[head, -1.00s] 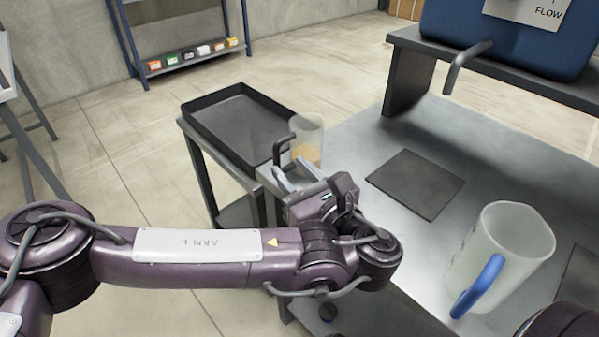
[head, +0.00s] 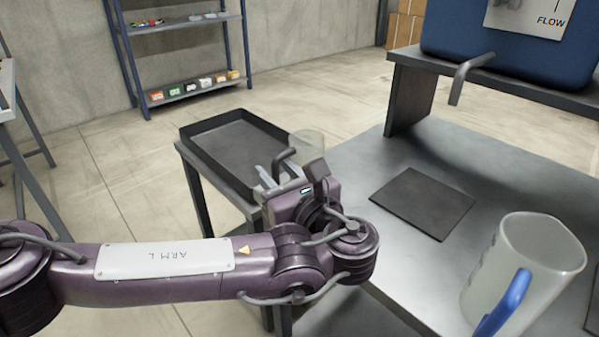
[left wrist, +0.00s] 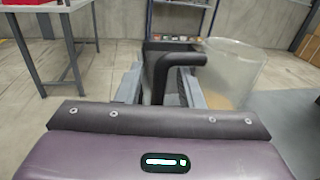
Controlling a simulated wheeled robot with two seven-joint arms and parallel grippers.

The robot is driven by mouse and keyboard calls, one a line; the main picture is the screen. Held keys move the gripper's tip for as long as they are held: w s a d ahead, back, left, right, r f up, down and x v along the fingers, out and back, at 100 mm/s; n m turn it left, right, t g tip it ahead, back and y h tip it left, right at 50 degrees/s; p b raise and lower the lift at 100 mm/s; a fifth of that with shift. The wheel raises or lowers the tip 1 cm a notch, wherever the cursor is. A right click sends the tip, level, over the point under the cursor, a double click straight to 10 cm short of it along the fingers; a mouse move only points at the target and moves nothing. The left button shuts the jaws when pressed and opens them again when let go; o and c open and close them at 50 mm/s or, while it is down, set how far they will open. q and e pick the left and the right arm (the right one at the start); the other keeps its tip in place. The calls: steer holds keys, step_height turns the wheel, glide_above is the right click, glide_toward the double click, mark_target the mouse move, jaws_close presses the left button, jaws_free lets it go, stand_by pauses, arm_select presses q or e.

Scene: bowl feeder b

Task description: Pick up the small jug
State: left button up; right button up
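The small jug (head: 311,144) is clear, with a dark handle on its left side, and stands near the table's left edge. In the left wrist view, the jug (left wrist: 232,72) is on the right, with tan contents low inside. My left gripper (head: 273,168) is at the handle side of the jug. In the left wrist view, its fingers (left wrist: 160,88) are apart, with the dark handle (left wrist: 166,78) between them and a gap visible on each side. The gripper hides the lower part of the jug in the head view. My right gripper is out of view.
A large frosted jug (head: 545,245) with a blue handle stands on the metal table (head: 375,160) at right. A dark flat plate (head: 422,203) lies mid-table. A black tray (head: 215,123) rests on a side stand. A blue tank (head: 500,50) with a spout is at the back.

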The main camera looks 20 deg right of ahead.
arm_select(q)
steer(key=shift+w, duration=0.45)
jaws_close()
stand_by(1.1)
